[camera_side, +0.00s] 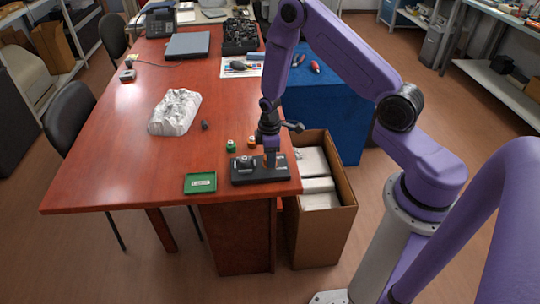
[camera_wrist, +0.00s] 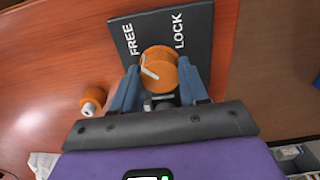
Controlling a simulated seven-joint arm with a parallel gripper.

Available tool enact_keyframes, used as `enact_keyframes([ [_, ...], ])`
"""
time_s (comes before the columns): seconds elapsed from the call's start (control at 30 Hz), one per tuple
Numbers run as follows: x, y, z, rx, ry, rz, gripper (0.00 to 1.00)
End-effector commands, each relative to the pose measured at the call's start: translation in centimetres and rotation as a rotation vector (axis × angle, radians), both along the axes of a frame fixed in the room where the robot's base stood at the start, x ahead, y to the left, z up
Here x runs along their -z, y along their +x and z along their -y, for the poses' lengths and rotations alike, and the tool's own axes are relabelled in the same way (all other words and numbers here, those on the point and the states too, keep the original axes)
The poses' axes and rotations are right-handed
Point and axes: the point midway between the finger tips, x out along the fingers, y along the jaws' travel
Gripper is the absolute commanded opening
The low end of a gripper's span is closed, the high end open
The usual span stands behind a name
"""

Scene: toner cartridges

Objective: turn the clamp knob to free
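The clamp knob (camera_wrist: 159,64) is orange with a white pointer mark, which lies on its upper-left side in the wrist view, on the side of the word FREE. It sits at the edge of a black plate (camera_wrist: 200,22) lettered FREE and LOCK. My gripper (camera_wrist: 159,72) has one finger on each side of the knob, and both appear to touch it. In the side view my gripper (camera_side: 270,158) points down over the black clamp base (camera_side: 262,176) at the table's near right corner and mostly hides the knob.
An orange-capped piece (camera_wrist: 93,99) lies beside the plate; a green one (camera_side: 231,146) stands near the base. A green tray (camera_side: 200,183) lies to the left. A crumpled white item (camera_side: 175,112) lies farther back. An open cardboard box (camera_side: 325,230) stands right of the table.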

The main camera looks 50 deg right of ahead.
Motion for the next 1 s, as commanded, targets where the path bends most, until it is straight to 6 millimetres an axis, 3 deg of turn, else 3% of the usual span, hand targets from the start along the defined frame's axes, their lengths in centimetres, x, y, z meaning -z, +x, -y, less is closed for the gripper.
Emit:
enact_keyframes([
  [0.03,-0.1,0.2,-0.1,-0.003,0.0,0.007,0.56],
  [0.07,-0.1,0.2,-0.1,-0.003,0.0,0.007,0.66],
  [0.1,-0.1,0.2,-0.1,-0.003,0.0,0.006,0.69],
  [0.53,-0.9,0.1,0.0,-0.001,0.0,0.004,0.69],
  [1.0,-8.3,0.2,0.0,-0.001,0.0,0.008,0.69],
])
